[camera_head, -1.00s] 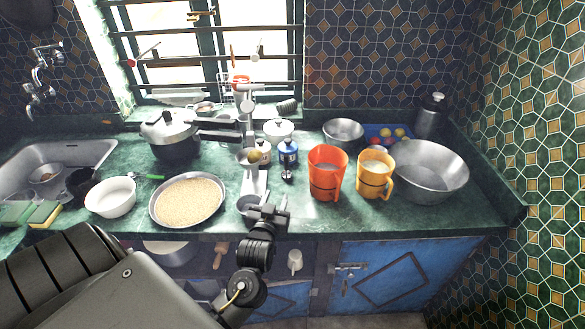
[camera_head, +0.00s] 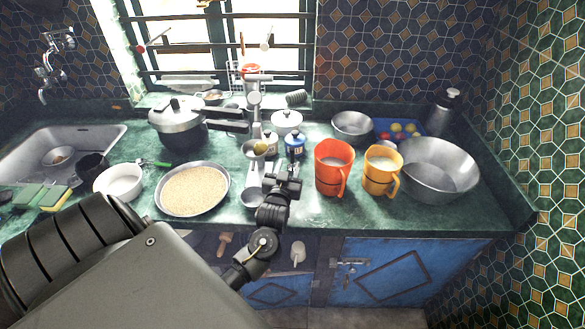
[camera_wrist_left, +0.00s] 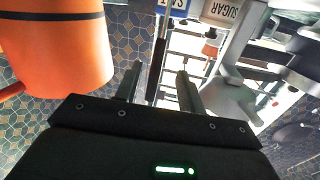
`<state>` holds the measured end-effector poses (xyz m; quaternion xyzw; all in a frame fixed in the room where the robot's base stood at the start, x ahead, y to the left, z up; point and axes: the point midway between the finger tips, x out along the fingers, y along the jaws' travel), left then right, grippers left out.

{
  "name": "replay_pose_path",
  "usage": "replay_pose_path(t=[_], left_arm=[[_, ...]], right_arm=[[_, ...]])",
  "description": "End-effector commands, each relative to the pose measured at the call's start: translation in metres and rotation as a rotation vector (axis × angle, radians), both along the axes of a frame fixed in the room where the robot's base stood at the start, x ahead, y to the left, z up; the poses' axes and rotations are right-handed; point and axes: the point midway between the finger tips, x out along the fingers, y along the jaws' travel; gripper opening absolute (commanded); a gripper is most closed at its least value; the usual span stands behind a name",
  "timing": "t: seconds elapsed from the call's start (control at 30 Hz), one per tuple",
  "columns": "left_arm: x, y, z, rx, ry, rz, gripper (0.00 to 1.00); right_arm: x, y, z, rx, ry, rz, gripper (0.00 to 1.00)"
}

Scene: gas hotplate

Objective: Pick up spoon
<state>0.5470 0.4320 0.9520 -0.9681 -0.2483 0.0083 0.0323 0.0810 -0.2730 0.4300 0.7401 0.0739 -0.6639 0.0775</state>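My left gripper (camera_head: 284,179) is over the front of the counter, left of the orange mug (camera_head: 334,170) and in front of the blue salt jar (camera_head: 294,146). In the left wrist view its two fingers (camera_wrist_left: 158,88) stand apart. My right gripper is not in view.
A plate of grain (camera_head: 192,190) and a white juicer-like stand (camera_head: 254,125) are left of the gripper. A yellow mug (camera_head: 379,172) and a large metal basin (camera_head: 438,170) stand to the right. A pressure cooker (camera_head: 177,122) is behind. The counter's front edge is clear at right.

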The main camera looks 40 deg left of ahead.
Motion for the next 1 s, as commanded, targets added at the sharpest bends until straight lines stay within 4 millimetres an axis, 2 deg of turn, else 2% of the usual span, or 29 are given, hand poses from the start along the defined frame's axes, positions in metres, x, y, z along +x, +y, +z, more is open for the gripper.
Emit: replay_pose_path(t=[0.2,0.3,0.63,0.93,1.0], left_arm=[[0.029,0.011,0.005,0.004,0.0,0.0,0.39],[0.04,0.017,0.003,0.002,0.0,0.0,0.39],[0.046,0.02,0.0,0.0,0.0,-0.001,0.39],[0.046,0.02,0.0,0.001,0.001,-0.001,0.0],[0.046,0.02,0.0,0.001,0.001,-0.001,0.0]], right_arm=[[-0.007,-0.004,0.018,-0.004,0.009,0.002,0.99],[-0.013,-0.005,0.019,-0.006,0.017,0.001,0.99],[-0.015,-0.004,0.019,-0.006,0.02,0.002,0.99],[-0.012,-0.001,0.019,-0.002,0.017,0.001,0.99],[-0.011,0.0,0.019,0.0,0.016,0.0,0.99]])
